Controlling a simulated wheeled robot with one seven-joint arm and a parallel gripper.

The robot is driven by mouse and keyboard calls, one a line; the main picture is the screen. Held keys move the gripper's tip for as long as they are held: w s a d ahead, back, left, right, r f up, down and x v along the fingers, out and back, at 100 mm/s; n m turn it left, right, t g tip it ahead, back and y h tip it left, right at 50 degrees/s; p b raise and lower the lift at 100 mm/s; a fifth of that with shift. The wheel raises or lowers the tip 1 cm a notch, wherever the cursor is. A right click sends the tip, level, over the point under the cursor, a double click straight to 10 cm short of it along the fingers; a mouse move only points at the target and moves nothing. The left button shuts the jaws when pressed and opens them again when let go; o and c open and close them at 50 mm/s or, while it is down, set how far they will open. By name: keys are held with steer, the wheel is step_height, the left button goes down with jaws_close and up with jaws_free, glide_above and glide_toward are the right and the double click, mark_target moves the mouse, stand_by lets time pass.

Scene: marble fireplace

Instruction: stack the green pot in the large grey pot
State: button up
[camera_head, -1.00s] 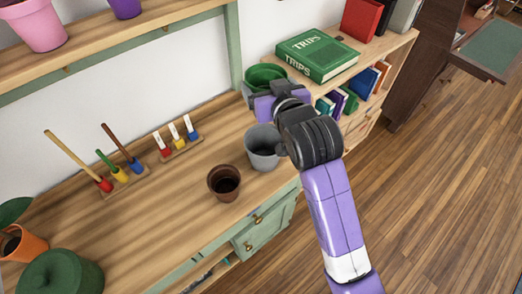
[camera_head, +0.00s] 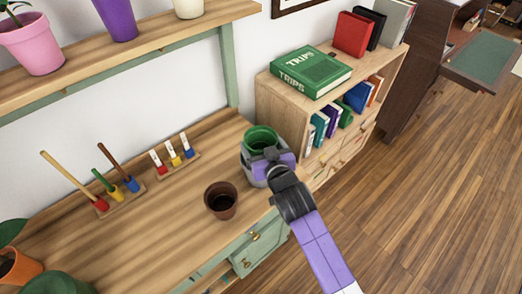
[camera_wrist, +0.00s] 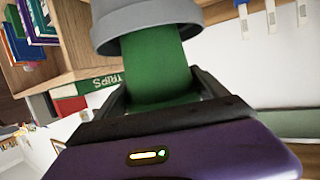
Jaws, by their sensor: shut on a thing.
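The green pot (camera_head: 261,137) is upright at the back right of the wooden desk, between the fingers of my gripper (camera_head: 266,160). My gripper is shut on it. The large grey pot (camera_head: 246,168) stands on the desk directly below, partly hidden by my gripper. In the wrist view, which is upside down, the green pot (camera_wrist: 160,75) shows between my fingertips (camera_wrist: 160,95), with its lower end at the mouth of the grey pot (camera_wrist: 150,22). Much of the green pot's side is above the grey rim. I cannot tell how deep it sits.
A brown pot (camera_head: 221,199) stands close left of the grey pot. A bookcase (camera_head: 283,101) with a green book (camera_head: 311,69) stands just right. The middle of the desk is clear.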

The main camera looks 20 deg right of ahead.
mark_target(257, 147)
step_height(257, 147, down, 3)
steer(key=shift+f, duration=0.2)
steer(key=shift+f, duration=0.1)
steer(key=shift+s+f+b, duration=0.1)
steer(key=shift+f+b, duration=0.55)
steer(key=shift+b, duration=0.05)
steer(key=o, duration=1.4)
steer(key=shift+s+f, duration=0.1)
steer(key=shift+f, duration=0.05)
steer(key=shift+o, duration=0.2)
steer(key=shift+r+p, duration=0.35)
steer(key=shift+p, duration=0.05)
steer(key=r+b+v, duration=0.1)
steer(key=v, duration=1.1)
steer(key=shift+r, duration=0.1)
